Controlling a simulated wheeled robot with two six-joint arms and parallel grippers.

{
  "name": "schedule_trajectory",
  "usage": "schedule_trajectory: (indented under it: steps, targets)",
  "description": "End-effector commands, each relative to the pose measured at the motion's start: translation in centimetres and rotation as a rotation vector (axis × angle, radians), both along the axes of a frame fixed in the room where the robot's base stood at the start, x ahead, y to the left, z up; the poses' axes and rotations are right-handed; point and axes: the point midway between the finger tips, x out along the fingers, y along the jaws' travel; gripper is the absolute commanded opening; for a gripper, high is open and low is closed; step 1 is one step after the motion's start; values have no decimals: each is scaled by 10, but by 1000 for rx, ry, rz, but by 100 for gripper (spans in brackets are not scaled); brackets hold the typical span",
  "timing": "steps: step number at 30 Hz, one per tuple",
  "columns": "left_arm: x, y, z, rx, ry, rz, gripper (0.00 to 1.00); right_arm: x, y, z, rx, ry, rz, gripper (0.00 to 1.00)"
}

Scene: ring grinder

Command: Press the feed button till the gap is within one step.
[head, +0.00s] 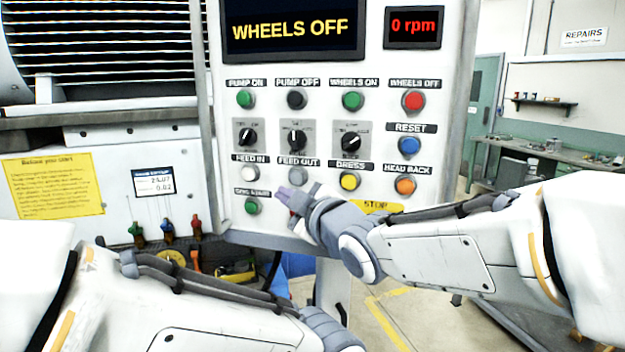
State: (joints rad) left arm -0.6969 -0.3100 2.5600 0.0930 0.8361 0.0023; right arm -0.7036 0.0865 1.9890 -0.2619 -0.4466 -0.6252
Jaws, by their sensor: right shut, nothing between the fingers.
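The feed buttons are on the grey control panel (225,205): the white FEED IN button (249,173) and the grey FEED OUT button (298,177). My right gripper (293,194) is shut and empty in front of the panel, just below FEED OUT and right of the green button (252,206). I cannot tell whether it touches the panel. A small readout (153,182) at the left shows what looks like 23.07 and 0.02. The main screen (290,30) reads WHEELS OFF, and the speed display (413,27) reads 0 rpm. My left gripper is outside the view.
Pump and wheel buttons, three black selector knobs, a yellow DRESS button (350,181), blue RESET (410,145) and orange HEAD BACK (405,185) surround the feed buttons. My right forearm partly covers the yellow STOP label (372,206). A yellow notice (54,185) is at left.

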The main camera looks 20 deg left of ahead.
Motion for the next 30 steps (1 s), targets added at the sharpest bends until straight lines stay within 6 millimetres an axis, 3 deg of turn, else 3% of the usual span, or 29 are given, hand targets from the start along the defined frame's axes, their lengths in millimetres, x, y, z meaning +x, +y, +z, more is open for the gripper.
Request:
schedule_trajectory:
  steps: [1,4,5,30]
  targets:
    - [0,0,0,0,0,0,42,0,0,0,0,0,0,0]
    - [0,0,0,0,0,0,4,0,0,0,0,0,0,0]
    - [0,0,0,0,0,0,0,0,0,0,0,0,0,0]
    - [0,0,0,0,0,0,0,0,0,0,0,0,0,0]
